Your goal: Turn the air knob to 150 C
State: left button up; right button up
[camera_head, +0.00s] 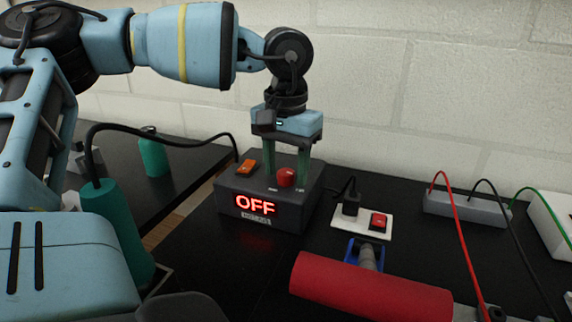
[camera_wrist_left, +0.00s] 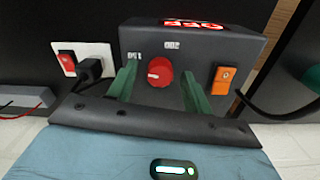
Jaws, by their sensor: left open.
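The dark control box (camera_head: 228,190) stands on the black table, with a red display reading OFF. The round red air knob (camera_head: 286,177) is on its top; it also shows in the left wrist view (camera_wrist_left: 160,72), with a small white mark on its face. Small white labels (camera_wrist_left: 134,56) sit beside it, too blurred to read surely. My left gripper (camera_head: 286,170) points down over the box, open, its green fingers on either side of the knob. Contact with the knob cannot be told. An orange switch (camera_head: 247,167) is beside the knob. My right gripper is not in view.
A teal handle (camera_head: 112,225) with a black cable stands left of the box. A white socket plate with a red switch (camera_head: 380,220), a red roller (camera_head: 370,288) and a grey bar (camera_head: 465,208) with wires lie right. A teal bottle (camera_head: 154,155) stands behind left.

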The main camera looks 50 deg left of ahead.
aim_at(286, 172)
pick_arm(q)
notch_tip(286, 172, up, 8)
jog(key=shift+f, duration=0.1)
dwell(0.4)
jog(key=shift+s+f, duration=0.1)
dwell(0.5)
